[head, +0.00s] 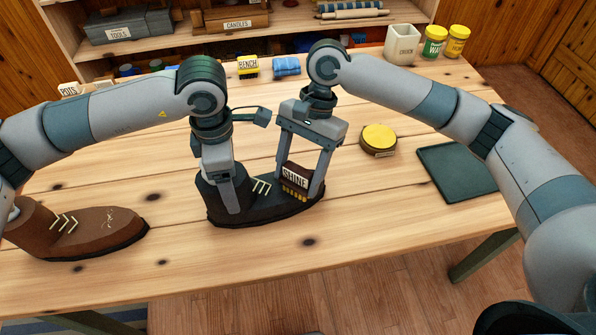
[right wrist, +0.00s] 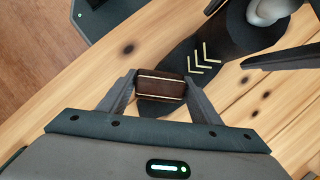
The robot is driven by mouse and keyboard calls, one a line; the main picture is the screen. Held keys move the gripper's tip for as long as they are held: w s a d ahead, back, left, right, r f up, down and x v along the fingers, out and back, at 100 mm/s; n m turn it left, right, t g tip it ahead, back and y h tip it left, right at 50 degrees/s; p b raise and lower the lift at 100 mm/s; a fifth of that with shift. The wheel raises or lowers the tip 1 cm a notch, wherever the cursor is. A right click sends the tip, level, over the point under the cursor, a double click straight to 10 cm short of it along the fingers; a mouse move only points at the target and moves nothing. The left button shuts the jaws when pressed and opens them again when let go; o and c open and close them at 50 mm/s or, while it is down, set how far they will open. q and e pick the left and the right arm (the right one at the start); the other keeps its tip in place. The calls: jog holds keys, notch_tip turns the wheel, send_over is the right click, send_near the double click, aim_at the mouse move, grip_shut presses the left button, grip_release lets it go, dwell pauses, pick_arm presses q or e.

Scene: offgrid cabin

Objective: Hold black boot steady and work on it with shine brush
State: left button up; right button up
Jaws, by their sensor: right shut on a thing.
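My right gripper (head: 304,185) is shut on the shine brush (head: 297,173), a dark brown block labelled SHINE with yellowish bristles. The brush is at the toe part of the boot, bristles down; I cannot tell whether they touch it. The brush shows between the fingers in the right wrist view (right wrist: 160,86). My left gripper (head: 228,198) is at the boot's shaft, one finger in front of it; its grip is hidden.
A brown boot (head: 85,232) stands at the left. A round yellow-lidded tin (head: 379,139) and a dark green mat (head: 458,172) lie to the right. The front of the table is clear.

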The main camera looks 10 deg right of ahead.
jog(key=shift+w, duration=0.1)
jog(key=shift+w, duration=0.55)
jog(key=shift+w+a+f, duration=0.1)
jog(key=shift+w+f, duration=0.1)
jog(key=shift+w, duration=0.4)
jog(key=shift+w+a, duration=0.1)
jog(key=shift+w, duration=0.6)
jog(key=shift+s, duration=0.2)
